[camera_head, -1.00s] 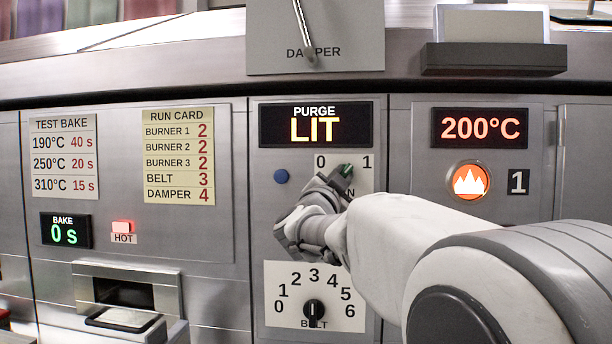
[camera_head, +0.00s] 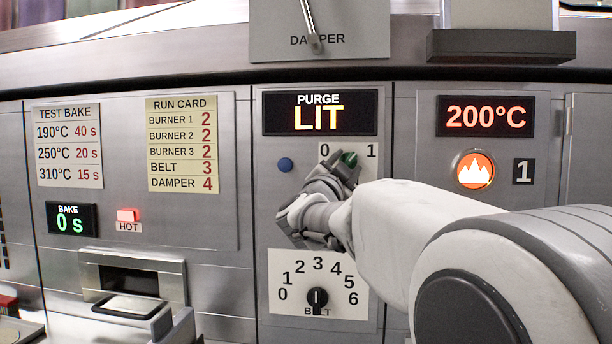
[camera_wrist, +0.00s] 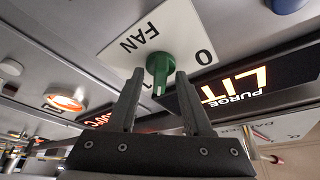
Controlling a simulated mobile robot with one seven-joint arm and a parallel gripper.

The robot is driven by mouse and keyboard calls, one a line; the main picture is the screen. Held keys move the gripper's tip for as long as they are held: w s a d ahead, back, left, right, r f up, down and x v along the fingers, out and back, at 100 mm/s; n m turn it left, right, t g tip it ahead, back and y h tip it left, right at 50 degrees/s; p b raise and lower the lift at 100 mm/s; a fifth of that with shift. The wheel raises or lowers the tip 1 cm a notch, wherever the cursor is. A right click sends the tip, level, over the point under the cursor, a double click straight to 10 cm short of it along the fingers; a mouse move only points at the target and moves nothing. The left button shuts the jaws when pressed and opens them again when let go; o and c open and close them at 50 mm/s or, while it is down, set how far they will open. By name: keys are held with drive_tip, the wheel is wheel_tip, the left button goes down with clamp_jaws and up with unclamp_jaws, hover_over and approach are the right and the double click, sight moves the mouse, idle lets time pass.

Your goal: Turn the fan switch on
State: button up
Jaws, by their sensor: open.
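The fan switch is a green knob (camera_head: 349,158) on a white plate marked 0 on the left and 1 on the right. In the wrist view the green knob (camera_wrist: 160,66) stands out from its plate (camera_wrist: 140,38), which reads FAN upside down. My gripper (camera_wrist: 158,88) is open, with one finger on each side of the knob's end. I cannot tell whether either finger touches it. In the head view my gripper (camera_head: 338,172) covers the lower part of the plate, and which mark the knob points to is unclear.
A purge display (camera_head: 320,113) reading LIT is just above the switch. A blue button (camera_head: 285,164) is to its left and a belt dial (camera_head: 317,298) below. A lit orange flame button (camera_head: 475,170) is to the right. A damper lever (camera_head: 311,30) hangs above.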

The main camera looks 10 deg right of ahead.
drive_tip(key=v, duration=1.7)
drive_tip(key=shift+s, duration=0.1)
drive_tip(key=s+a+f+n+g+y, duration=0.1)
drive_tip(key=s+a+f+n+y, duration=0.2)
drive_tip(key=a+f+n+y, duration=0.85)
drive_tip(key=s+d+f+n+g+y, duration=0.1)
drive_tip(key=s+d+f+n+g, duration=0.1)
drive_tip(key=s+d+f+g, duration=0.45)
drive_tip(key=s+d+f+n+g+y, duration=0.1)
drive_tip(key=s+d+f+n+g, duration=0.25)
drive_tip(key=s+f, duration=0.65)
wheel_tip(320, 180, up, 18)
drive_tip(key=s+p, duration=0.2)
drive_tip(key=p, duration=1.5)
drive_tip(key=shift+m, duration=0.4)
